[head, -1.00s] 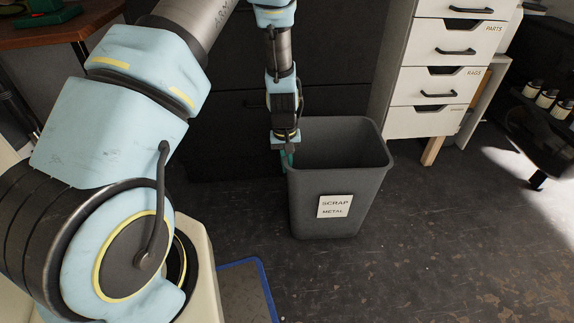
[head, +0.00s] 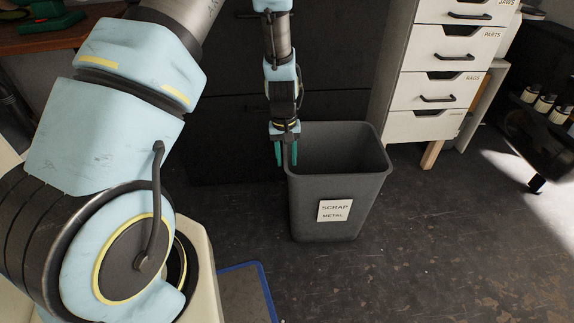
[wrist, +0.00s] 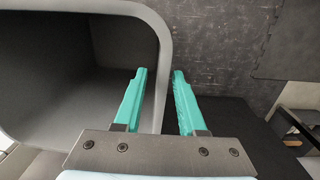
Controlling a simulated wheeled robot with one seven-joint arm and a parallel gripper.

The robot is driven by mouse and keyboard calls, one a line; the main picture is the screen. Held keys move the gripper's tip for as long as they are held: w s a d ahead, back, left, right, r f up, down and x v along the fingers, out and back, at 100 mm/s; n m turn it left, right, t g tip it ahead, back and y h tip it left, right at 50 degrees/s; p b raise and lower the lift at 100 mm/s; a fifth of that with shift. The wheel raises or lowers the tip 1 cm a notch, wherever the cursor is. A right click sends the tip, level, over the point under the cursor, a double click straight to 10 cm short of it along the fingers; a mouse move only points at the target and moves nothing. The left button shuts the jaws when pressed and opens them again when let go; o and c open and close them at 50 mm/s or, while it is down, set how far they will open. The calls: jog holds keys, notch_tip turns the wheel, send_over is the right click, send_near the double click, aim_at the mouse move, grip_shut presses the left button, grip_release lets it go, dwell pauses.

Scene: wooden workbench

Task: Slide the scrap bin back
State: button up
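The scrap bin (head: 308,205) is a dark grey open-topped bin with a white "SCRAP METAL" label (head: 335,210) on its front. It stands upright on the floor, and its interior looks empty where visible. My gripper (head: 286,164) points down at the bin's left rim, with its two teal fingers apart. In the wrist view the bin's rim (wrist: 166,40) runs between the open fingers (wrist: 160,74). The left finger is over the bin's opening side and the right finger is outside the wall. I cannot tell whether either finger touches the wall.
A dark cabinet (head: 225,120) stands behind the bin. A white drawer unit (head: 430,90) on wooden legs stands at the back right. A blue-edged mat (head: 245,290) lies in front, left of the bin. The floor (head: 450,250) to the right is clear.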

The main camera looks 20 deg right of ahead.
notch_tip(320, 180, up, 6)
jog(key=shift+a+f+p, duration=0.1)
jog(key=shift+a+p, duration=0.05)
jog(key=shift+p, duration=0.35)
jog(key=s+a+r+n+t, duration=0.1)
jog(key=s+a+r, duration=0.2)
jog(key=a+r, duration=0.45)
jog(key=s+a+r, duration=0.2)
jog(key=a+r, duration=0.3)
jog(key=a, duration=0.6)
jog(key=s+a+r+n+t, duration=0.1)
jog(key=s+a+r, duration=0.2)
jog(key=a+r, duration=0.45)
notch_tip(320, 180, up, 28)
jog(key=p, duration=2.9)
jog(key=shift+w+a+f, duration=0.15)
jog(key=shift+a+f, duration=0.1)
jog(key=shift+a, duration=0.2)
